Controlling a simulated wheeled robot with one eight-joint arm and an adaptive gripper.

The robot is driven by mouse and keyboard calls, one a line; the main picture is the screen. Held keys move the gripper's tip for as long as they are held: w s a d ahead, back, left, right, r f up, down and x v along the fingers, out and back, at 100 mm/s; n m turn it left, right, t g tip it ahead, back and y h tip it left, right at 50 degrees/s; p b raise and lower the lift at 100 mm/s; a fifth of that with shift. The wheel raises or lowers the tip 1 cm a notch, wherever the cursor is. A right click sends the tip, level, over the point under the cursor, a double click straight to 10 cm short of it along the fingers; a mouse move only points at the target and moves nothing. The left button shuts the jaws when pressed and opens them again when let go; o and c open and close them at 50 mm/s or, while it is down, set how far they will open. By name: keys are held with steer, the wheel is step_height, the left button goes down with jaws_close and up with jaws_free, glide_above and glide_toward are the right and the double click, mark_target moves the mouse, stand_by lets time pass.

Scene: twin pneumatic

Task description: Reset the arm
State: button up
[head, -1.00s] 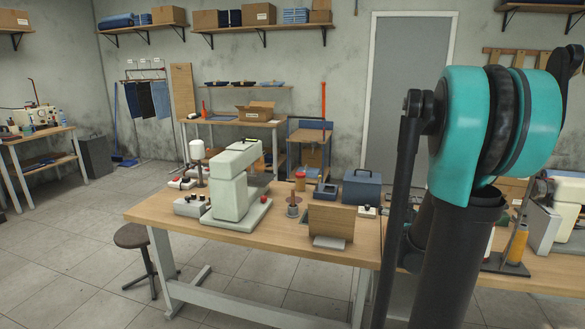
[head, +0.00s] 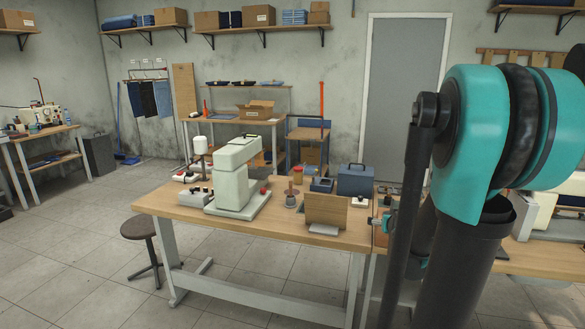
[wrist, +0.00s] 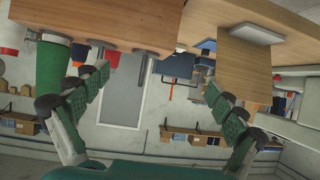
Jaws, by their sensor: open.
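My arm, teal and black, fills the right side of the head view and covers part of the workbench. A small teal and dark part (head: 383,223), apparently of my gripper, shows left of the dark arm link, near the bench's front edge. In the wrist view, which is upside down, my gripper (wrist: 157,82) has its two green-padded fingers spread wide. Nothing is between them. A wooden board (wrist: 245,62) is beyond the right finger in that view, apart from it.
The wooden workbench (head: 290,228) holds a pale press machine (head: 236,180), a brown board (head: 326,211) and a blue toolbox (head: 355,180). A round stool (head: 138,228) stands at its left end. The floor (head: 70,235) at the left is open.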

steer(key=s+a+f+n+g+y, duration=0.1)
steer(key=s+a+f+g, duration=0.2)
steer(key=s, duration=0.8)
steer(key=s+a+f+n+g+y, duration=0.1)
steer(key=s+a+f+g, duration=0.3)
steer(key=s+a+f, duration=0.4)
steer(key=s+a, duration=0.2)
steer(key=s, duration=0.2)
steer(key=shift+a+f+n+g+y, duration=0.2)
steer(key=shift+f+n+g+y, duration=0.05)
steer(key=shift+n+g+y, duration=0.05)
